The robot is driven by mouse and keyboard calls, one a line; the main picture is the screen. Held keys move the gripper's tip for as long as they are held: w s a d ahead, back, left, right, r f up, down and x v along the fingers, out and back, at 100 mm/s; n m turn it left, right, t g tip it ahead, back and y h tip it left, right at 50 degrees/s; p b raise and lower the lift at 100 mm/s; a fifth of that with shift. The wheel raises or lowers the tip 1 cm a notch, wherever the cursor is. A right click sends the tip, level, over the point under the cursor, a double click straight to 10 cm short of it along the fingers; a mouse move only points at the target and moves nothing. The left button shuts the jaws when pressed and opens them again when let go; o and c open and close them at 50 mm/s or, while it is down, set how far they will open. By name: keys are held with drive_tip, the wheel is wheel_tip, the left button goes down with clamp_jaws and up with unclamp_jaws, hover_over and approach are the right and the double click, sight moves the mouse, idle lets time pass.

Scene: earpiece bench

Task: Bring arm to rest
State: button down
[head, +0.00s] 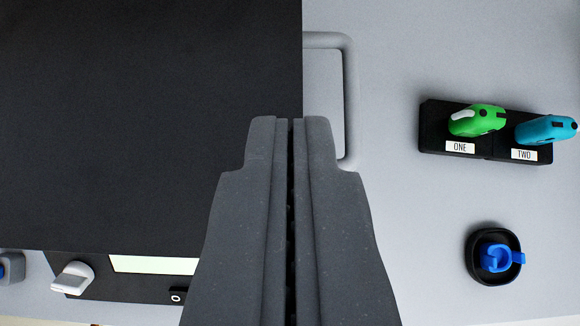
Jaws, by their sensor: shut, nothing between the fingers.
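My gripper (290,122) fills the lower middle of the head view. Its two grey fingers are shut side by side with nothing between them. The fingertips show over the border between a large black surface (140,120) and the light grey bench (400,220). The fingers hide part of what lies under them.
At right, a black holder (432,140) labelled ONE and TWO bears a green earpiece (476,121) and a teal one (545,129). Below stands a black cup (480,270) with a blue piece (497,258). A white piece (73,277) sits lower left.

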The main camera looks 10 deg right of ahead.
drive_tip(key=shift+v, duration=1.2)
drive_tip(key=s+a+r+n+t+y+b, duration=0.1)
drive_tip(key=s+a+r+t+b, duration=0.2)
drive_tip(key=a+r, duration=0.9)
drive_tip(key=s+a+r+n+t+b, duration=0.1)
drive_tip(key=s+a+r+t+b, duration=0.2)
drive_tip(key=a+r, duration=0.9)
wheel_tip(320, 180, up, 8)
drive_tip(key=shift+s+f+t+y, duration=0.3)
drive_tip(key=shift+s+y, duration=0.1)
drive_tip(key=shift+s, duration=0.35)
